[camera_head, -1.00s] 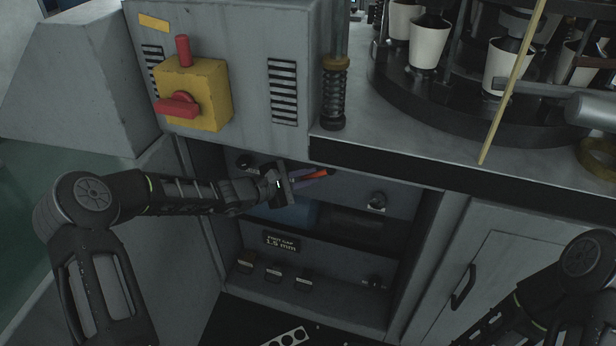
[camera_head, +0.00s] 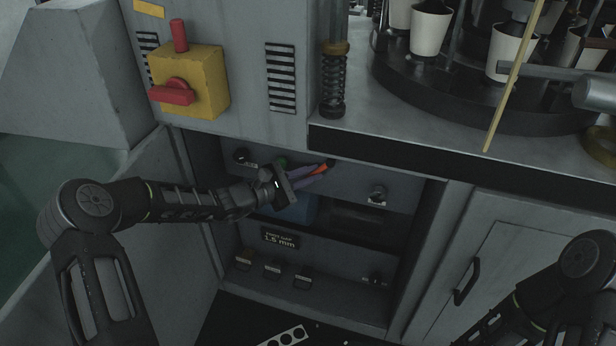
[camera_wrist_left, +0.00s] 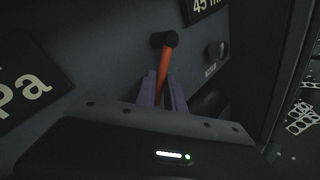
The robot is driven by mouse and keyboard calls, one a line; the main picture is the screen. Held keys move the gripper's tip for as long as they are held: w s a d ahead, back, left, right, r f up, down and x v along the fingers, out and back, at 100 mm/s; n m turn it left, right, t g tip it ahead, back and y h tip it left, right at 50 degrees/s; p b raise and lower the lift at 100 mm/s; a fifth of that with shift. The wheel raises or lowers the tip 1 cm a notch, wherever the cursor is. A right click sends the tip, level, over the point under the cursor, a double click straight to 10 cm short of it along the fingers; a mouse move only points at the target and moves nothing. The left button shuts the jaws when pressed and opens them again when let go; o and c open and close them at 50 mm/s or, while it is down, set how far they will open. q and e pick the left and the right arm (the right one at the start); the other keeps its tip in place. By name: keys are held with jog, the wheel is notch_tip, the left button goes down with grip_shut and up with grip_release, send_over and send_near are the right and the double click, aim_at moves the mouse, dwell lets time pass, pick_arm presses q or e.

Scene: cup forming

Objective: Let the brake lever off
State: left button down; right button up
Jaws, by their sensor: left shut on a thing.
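The brake lever is an orange-red bar (camera_head: 318,170) with a black end (camera_head: 331,162) on the dark panel inside the open bay. In the left wrist view the orange-red lever (camera_wrist_left: 163,72) slants down from its black end (camera_wrist_left: 163,39) to between the purple fingers. My left gripper (camera_head: 307,176) is shut on the lever; its fingers (camera_wrist_left: 163,88) lie on either side of the bar. The part of the lever behind the gripper body is hidden. My right arm shows at the lower right in the head view, but its gripper is out of view.
A black knob (camera_head: 241,157) and a green button (camera_head: 281,162) are close to the left gripper. Another knob (camera_head: 377,195) sits to the right, and a gap label (camera_head: 280,238) below. The bay's walls and the counter edge (camera_head: 400,158) enclose the space.

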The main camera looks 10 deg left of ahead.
pick_arm(q)
jog(key=shift+d+f+n+t+h+b, duration=0.5)
jog(key=shift+d+f+n+h+b, duration=0.15)
jog(key=shift+f+n+b, duration=0.35)
jog(key=shift+s+d+n+t+h, duration=0.1)
jog(key=shift+d+n+t+h, duration=0.3)
jog(key=shift+n, duration=0.4)
jog(key=shift+d+f+n+t+b, duration=0.1)
jog(key=shift+d+n+t, duration=0.25)
jog(key=shift+n, duration=0.3)
jog(key=shift+d+r+n+t+b, duration=0.1)
jog(key=shift+d+n+t, duration=0.2)
jog(key=shift+n+t, duration=0.25)
jog(key=shift+d+f+n+t+b, duration=0.1)
jog(key=shift+d+n+t, duration=0.2)
jog(key=shift+n, duration=0.4)
jog(key=c, duration=1.4)
grip_release()
jog(key=shift+c, duration=0.2)
